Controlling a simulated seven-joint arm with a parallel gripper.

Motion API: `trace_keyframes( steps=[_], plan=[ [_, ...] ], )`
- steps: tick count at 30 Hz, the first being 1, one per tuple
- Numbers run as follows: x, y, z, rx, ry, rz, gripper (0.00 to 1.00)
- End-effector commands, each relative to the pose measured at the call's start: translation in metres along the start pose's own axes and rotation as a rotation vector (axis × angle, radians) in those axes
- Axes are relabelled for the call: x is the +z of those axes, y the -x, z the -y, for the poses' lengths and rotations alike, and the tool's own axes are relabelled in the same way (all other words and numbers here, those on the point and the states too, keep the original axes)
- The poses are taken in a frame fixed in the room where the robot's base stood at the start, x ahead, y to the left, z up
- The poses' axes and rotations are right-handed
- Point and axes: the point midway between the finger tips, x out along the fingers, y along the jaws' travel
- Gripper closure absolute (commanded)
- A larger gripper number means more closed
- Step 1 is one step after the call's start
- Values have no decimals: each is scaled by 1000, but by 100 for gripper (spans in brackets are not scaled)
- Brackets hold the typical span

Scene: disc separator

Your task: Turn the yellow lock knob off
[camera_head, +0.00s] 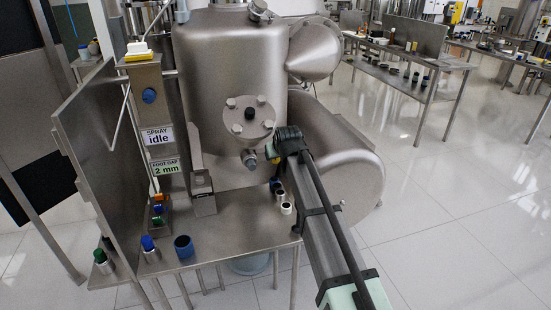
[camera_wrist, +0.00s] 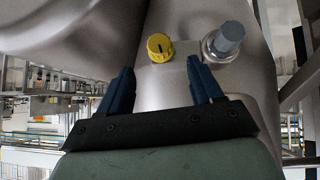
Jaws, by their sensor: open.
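The yellow lock knob (camera_wrist: 160,47) shows in the wrist view, on the smooth metal body of the machine. It is round with a ribbed edge, and a dark mark on its face points roughly up and down. My gripper (camera_wrist: 160,66) is open, its two dark blue fingers apart. The knob lies just beyond the fingertips, between them in the picture; no contact is visible. In the head view my gripper (camera_head: 276,149) is at the front of the separator, below the bolted flange.
A grey-blue capped metal fitting (camera_wrist: 225,42) stands close to the right of the knob, near my right finger. The steel drum (camera_head: 230,90) rises behind my gripper. A steel bench (camera_head: 225,232) below holds several small cups. A control post (camera_head: 150,110) reads "idle".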

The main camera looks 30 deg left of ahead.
Motion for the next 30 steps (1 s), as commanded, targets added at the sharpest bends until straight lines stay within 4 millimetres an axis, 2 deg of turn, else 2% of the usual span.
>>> trace_keyframes(
  steps=[3, 12, 18, 27, 30],
  plan=[
    [-1, -24, 0, 0, 0, 1, 35],
    [-1, -62, 0, 0, 0, 1, 35],
    [-1, -70, 0, 1, -1, -1, 35],
    [0, -71, 0, 1, -1, -1, 35],
    [0, -71, 0, 1, -1, -1, 44]
  ],
)
